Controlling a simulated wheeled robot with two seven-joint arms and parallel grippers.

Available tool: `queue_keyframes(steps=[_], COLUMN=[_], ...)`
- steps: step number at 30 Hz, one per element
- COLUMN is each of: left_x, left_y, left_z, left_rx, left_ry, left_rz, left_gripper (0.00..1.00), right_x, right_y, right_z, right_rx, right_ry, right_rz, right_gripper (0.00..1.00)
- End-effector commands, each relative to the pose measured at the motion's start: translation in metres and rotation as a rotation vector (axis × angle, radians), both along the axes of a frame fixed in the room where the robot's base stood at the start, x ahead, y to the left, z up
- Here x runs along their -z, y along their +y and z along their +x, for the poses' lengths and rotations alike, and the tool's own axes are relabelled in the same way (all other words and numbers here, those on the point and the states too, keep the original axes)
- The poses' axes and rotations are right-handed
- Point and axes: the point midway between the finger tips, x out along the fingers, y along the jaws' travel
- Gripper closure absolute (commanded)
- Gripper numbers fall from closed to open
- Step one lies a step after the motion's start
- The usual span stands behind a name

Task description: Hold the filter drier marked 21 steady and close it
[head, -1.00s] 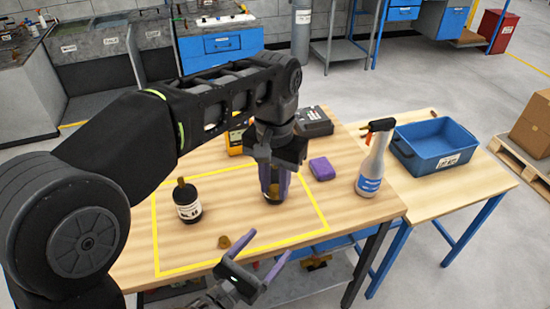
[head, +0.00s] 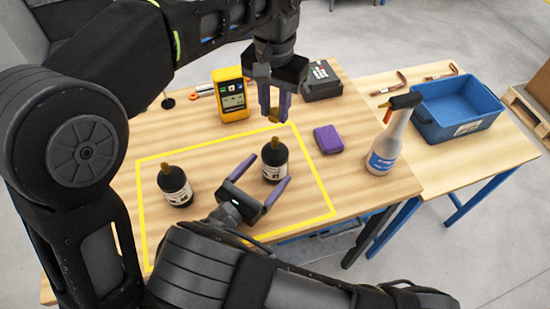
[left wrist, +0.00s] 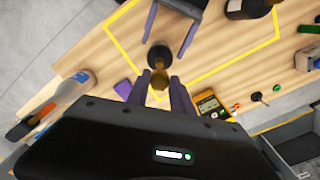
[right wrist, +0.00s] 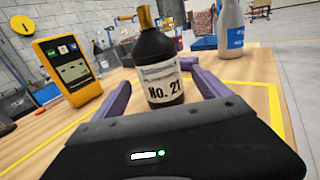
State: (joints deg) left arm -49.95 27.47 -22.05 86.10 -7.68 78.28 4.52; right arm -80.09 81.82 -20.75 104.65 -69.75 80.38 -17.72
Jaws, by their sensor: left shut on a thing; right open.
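The filter drier marked No. 21 (right wrist: 158,75) is a black bottle with a white label and brass top. It stands upright inside the yellow outline, and also shows in the head view (head: 274,162). My left gripper (head: 273,112) is shut on a small brass cap (left wrist: 158,82), apart from the drier and above it in the head view. My right gripper (head: 268,191) is low and open, its purple fingers on either side of the drier; contact is unclear. A second black drier (head: 175,186) with a brass top stands to the left.
A spray bottle (head: 388,145) and blue bin (head: 458,108) are farther right. My right forearm crosses the table's front.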

Motion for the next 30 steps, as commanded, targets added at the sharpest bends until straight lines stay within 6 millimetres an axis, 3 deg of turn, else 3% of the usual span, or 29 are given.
queue_keyframes(steps=[8,21,30], left_x=[0.0,0.0,0.0], left_y=[0.0,0.0,0.0], left_z=[0.0,0.0,0.0], left_rx=[0.0,0.0,0.0], left_ry=[0.0,0.0,0.0], left_rz=[0.0,0.0,0.0], left_gripper=[1.0,1.0,1.0], right_x=[0.0,0.0,0.0], right_y=[-0.005,-0.038,-0.045], right_z=[0.006,0.051,0.061], right_rx=[0.001,0.002,0.001], right_ry=[-0.001,-0.001,0.0], right_rz=[-0.001,-0.001,0.0], right_gripper=[0.14,0.14,0.14])
